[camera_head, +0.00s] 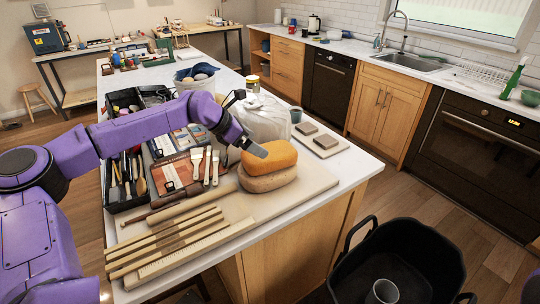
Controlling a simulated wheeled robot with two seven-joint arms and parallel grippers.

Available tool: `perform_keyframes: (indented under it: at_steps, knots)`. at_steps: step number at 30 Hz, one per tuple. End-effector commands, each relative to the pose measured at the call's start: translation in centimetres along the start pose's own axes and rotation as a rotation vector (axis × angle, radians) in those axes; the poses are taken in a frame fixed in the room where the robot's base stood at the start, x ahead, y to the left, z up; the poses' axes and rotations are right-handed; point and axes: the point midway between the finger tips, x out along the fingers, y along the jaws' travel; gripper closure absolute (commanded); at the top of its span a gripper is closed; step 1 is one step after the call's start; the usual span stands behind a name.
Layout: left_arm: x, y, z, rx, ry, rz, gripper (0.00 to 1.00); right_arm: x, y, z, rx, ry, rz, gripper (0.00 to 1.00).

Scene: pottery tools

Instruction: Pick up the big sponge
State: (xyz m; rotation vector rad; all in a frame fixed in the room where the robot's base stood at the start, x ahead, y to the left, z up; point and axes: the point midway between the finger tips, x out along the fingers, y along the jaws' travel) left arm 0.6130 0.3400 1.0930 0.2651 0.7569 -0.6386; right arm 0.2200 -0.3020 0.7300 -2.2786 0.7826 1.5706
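A big rounded orange sponge (275,157) rests on top of a similar tan-brown sponge-like block (268,181), near the right end of a pale board (314,178) on the counter. My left arm comes in from the left, and its dark gripper (256,149) is at the upper left end of the orange sponge. It overlaps that end in the view; I cannot tell whether it touches or grips it, and its fingers are too small to judge. My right gripper is out of view.
Wooden sticks (165,240) and a rolling pin (195,203) lie left of the sponges. A white bag (264,117), a cup (296,114) and two small blocks on a tile stand behind. A black tub (400,262) is on the floor at right.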

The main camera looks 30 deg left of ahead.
Motion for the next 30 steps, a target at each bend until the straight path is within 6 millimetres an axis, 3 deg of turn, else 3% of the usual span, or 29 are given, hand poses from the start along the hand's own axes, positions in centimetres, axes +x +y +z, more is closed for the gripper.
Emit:
perform_keyframes:
  at_steps: [6,9,17,19,20,30]
  knots:
    - [3.1,0.1,0.5,-0.002,0.005,-0.002,0.00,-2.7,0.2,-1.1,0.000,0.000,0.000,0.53]
    - [4.8,0.2,0.2,-0.002,0.003,0.000,0.00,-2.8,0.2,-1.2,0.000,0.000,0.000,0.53]
    - [5.4,0.2,0.0,-0.003,-0.001,0.002,0.00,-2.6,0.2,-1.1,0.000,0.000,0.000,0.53]
    - [5.3,0.2,0.0,-0.003,-0.001,0.002,0.23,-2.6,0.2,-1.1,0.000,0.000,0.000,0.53]
    - [5.3,0.2,0.0,-0.003,-0.001,0.002,0.29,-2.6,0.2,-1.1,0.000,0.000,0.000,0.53]
    - [5.2,0.2,0.1,-0.002,-0.002,0.002,0.30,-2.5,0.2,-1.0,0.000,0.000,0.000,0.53]
